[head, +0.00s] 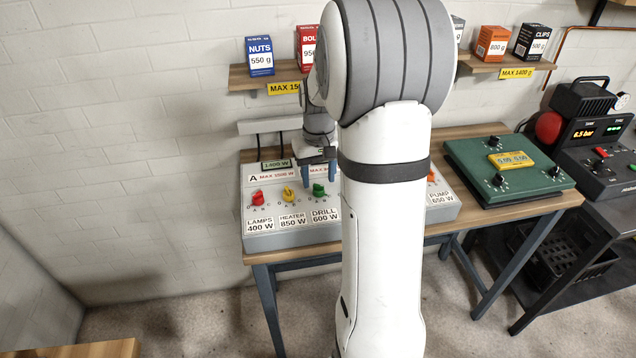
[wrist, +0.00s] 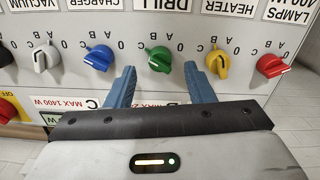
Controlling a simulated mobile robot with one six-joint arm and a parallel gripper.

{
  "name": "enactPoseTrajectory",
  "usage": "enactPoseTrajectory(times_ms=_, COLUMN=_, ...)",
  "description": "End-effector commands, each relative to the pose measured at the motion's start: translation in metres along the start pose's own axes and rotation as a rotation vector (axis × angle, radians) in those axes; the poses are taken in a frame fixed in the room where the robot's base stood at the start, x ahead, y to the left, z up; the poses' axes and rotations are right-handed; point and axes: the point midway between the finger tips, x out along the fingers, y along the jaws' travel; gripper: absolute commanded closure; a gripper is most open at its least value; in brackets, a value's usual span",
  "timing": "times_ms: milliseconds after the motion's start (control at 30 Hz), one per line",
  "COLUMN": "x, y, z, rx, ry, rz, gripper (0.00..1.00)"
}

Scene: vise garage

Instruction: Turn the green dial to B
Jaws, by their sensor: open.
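The green dial (head: 318,190) sits on the sloped grey panel (head: 290,243) above the label DRILL 600 W. In the wrist view, which shows the panel upside down, the green dial (wrist: 160,59) is near the top middle, with small letters around it. I cannot tell surely which letter it points to. My gripper (wrist: 159,69) is open, its two blue fingers on either side of the green dial and apart from it. In the head view my gripper (head: 318,170) is just above the dial, partly hidden by my arm.
Neighbours on the panel are the yellow dial (wrist: 217,63) and blue dial (wrist: 99,58), each close outside a finger. A red dial (wrist: 271,65) and white dial (wrist: 46,57) stand farther out. A green box (head: 510,170) lies on the table at right. A shelf (head: 270,76) hangs above.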

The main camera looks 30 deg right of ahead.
Motion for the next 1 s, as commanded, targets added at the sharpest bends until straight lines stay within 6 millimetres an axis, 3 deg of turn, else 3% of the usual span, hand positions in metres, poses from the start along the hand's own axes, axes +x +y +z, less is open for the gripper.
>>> enactPoseTrajectory(times_ms=200, x=0.025, y=0.0, z=0.0, rx=0.0, ry=-0.001, rz=0.0, gripper=0.52)
enactPoseTrajectory(times_ms=533, x=0.029, y=0.0, z=0.0, rx=0.001, ry=0.0, rz=0.0, gripper=0.52)
enactPoseTrajectory(times_ms=1000, x=0.029, y=0.001, z=0.0, rx=0.002, ry=0.001, rz=0.0, gripper=0.9)
